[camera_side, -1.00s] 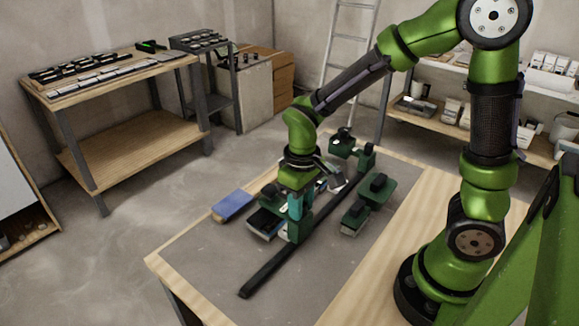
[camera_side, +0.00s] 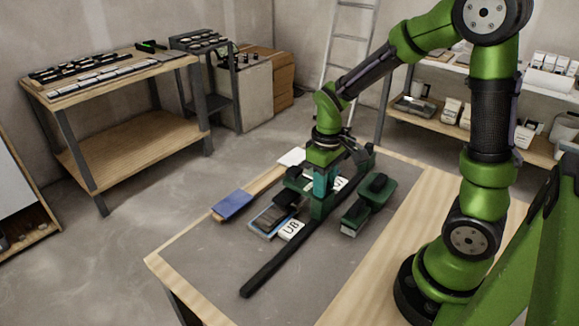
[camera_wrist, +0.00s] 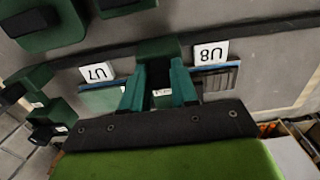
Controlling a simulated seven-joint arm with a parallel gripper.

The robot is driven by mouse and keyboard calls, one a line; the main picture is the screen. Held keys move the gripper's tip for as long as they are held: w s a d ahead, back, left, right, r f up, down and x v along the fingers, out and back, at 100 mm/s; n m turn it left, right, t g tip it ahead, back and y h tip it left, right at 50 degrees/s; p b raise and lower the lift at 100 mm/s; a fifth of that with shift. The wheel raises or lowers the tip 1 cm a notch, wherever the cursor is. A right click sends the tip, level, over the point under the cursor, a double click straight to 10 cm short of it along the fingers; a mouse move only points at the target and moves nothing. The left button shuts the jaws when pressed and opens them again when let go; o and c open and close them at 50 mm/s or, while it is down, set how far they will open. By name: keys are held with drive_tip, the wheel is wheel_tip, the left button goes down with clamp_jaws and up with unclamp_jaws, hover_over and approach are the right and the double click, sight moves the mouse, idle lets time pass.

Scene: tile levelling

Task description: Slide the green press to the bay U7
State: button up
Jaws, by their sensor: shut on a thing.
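The green press (camera_side: 316,208) stands on the long dark rail (camera_side: 268,270). My gripper (camera_side: 321,182) is shut on its upright post, and the teal fingers flank the post in the wrist view (camera_wrist: 158,88). The white U7 label (camera_wrist: 97,73) lies left of the press in the wrist view, with its bay partly hidden by a finger. The U8 label (camera_wrist: 210,53) lies to the right. In the side view the U8 label (camera_side: 291,229) is uncovered at the near side of the press, and the U7 label (camera_side: 339,184) shows partly behind my gripper. The press stands between both labels.
A blue block (camera_side: 231,206) lies on the left table edge. Other dark green pieces (camera_side: 378,190) stand right of the rail, and more (camera_wrist: 40,112) show at the left in the wrist view. The near rail stretch is clear.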

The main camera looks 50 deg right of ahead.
drive_tip(key=d, duration=1.3)
drive_tip(key=shift+w, duration=0.15)
drive_tip(key=o, duration=0.9)
drive_tip(key=shift+c, duration=0.2)
drive_tip(key=shift+r, duration=0.1)
wheel_tip(320, 180, up, 7)
